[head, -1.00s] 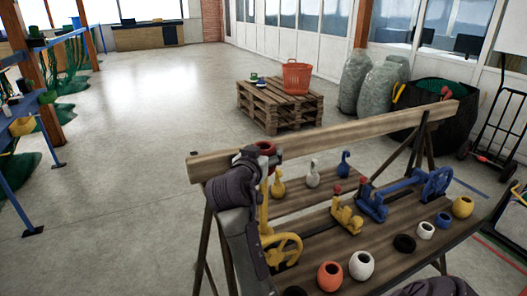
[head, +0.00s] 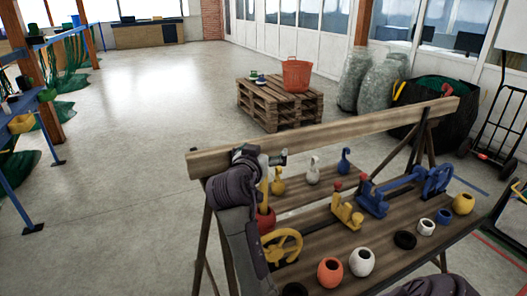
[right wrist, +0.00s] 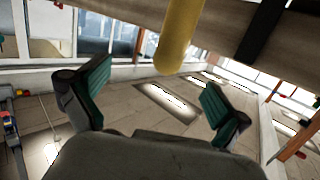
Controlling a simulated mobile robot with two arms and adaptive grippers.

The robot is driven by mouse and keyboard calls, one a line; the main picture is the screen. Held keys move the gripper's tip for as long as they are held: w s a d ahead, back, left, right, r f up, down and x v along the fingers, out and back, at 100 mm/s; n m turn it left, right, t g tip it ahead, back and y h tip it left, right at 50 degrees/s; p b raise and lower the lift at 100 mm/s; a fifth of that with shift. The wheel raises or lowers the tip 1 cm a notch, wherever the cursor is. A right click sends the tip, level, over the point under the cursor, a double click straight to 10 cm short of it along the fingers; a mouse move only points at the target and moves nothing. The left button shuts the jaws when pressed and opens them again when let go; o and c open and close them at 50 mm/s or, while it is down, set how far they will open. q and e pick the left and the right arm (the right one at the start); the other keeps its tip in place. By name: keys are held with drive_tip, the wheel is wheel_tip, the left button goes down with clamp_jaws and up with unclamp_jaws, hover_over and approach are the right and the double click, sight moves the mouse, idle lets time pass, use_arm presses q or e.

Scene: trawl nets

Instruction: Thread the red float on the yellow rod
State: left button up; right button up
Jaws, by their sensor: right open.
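The yellow rod (head: 264,190) stands upright at the left end of the wooden bench, beside a yellow handwheel (head: 282,245). The red float (head: 265,220) is around the lower part of the rod, partly hidden behind my arm. My right gripper (head: 276,158) is at the rod's top, above the float and apart from it. In the right wrist view its green-padded fingers (right wrist: 157,92) are spread wide and hold nothing. The yellow rod (right wrist: 180,38) shows there beyond the fingers, its rounded end toward them. My left gripper is not in view.
On the bench are an orange float (head: 330,274), a white float (head: 361,263), a black ring (head: 405,240) and a yellow float (head: 463,204). Blue and yellow fittings stand mid-bench. A wooden beam (head: 330,136) runs along the back. The floor behind is clear up to a pallet (head: 279,106).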

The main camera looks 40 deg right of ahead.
wheel_tip(320, 180, up, 10)
idle(0.5)
idle(0.8)
